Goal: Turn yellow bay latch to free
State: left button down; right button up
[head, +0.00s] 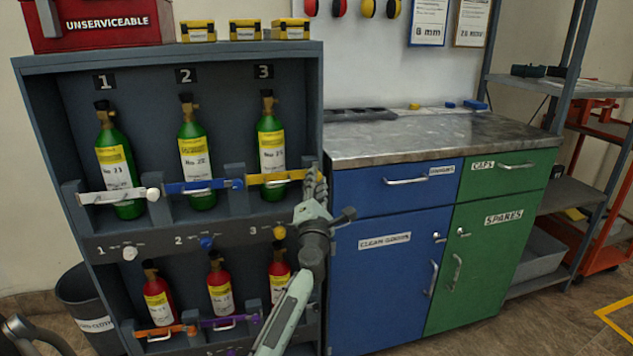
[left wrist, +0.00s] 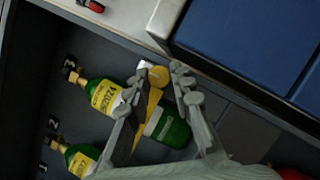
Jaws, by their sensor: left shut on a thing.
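The yellow bay latch (head: 275,177) is a yellow bar across the front of the green cylinder (head: 271,140) in bay 3. It lies about level. My left gripper (head: 316,187) is at its right end, by the cabinet's right edge. In the left wrist view, the fingers of my left gripper (left wrist: 160,76) are closed around the yellow round knob (left wrist: 154,73) at the latch's end. The yellow bar (left wrist: 154,102) runs down between the fingers and is partly hidden by them. My right gripper is not in view.
A white latch (head: 112,196) and a blue latch (head: 197,186) cross bays 1 and 2. Red cylinders (head: 221,285) stand on the shelf below. The blue cupboard (head: 385,270) and its steel worktop (head: 430,137) stand close at the right of my left gripper.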

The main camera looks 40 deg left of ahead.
pick_arm(q)
jog(key=shift+f, duration=0.1)
jog(key=c, duration=1.6)
grip_release()
jog(key=v, duration=1.2)
